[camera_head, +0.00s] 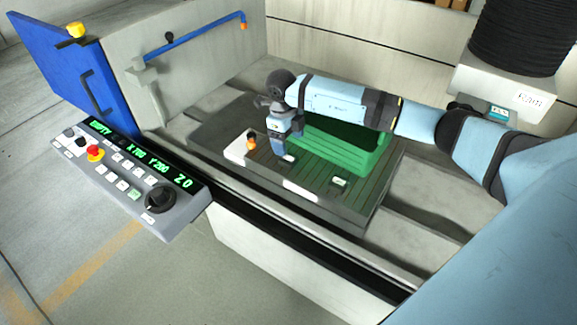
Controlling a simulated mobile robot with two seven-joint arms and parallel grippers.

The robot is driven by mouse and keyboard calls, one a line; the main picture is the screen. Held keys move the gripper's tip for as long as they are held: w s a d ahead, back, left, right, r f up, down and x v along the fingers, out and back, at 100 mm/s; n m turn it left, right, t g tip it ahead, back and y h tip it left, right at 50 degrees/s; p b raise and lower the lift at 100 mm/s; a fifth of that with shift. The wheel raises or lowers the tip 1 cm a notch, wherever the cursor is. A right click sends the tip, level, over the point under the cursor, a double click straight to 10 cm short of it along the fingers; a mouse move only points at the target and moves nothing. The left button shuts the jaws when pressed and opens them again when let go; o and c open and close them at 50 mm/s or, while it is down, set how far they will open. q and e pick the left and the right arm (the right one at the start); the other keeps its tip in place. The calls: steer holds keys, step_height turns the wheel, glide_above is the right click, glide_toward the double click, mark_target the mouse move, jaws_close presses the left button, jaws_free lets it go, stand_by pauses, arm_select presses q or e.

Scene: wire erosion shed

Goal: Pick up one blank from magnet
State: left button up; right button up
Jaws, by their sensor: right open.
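The magnet (322,199) is a dark ribbed plate on the machine's bed, in the middle of the head view. A small pale piece with a greenish edge, seemingly a blank (340,181), lies on its right part. A similar small piece (288,158) lies further left, close to my gripper. My right gripper (284,148) comes in from the right and points down over the left part of the magnet. It is open, and I see nothing held in it. I cannot tell whether its fingers touch the plate. My left gripper is out of view.
A green open bin (372,163) stands behind the magnet, partly hidden by my right arm. A control panel (130,175) and blue door (65,65) are at left.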

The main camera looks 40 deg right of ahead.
mark_target(289, 158)
steer(key=f+b, duration=0.1)
steer(key=f, duration=0.3)
steer(key=f+b, duration=0.1)
steer(key=f, duration=0.1)
steer(key=shift+s+a+b, duration=0.3)
steer(key=shift+s, duration=0.05)
steer(key=shift+r, duration=0.1)
steer(key=shift+c, duration=0.4)
steer(key=c, duration=1.2)
steer(key=shift+o, duration=0.2)
steer(key=shift+r, duration=0.1)
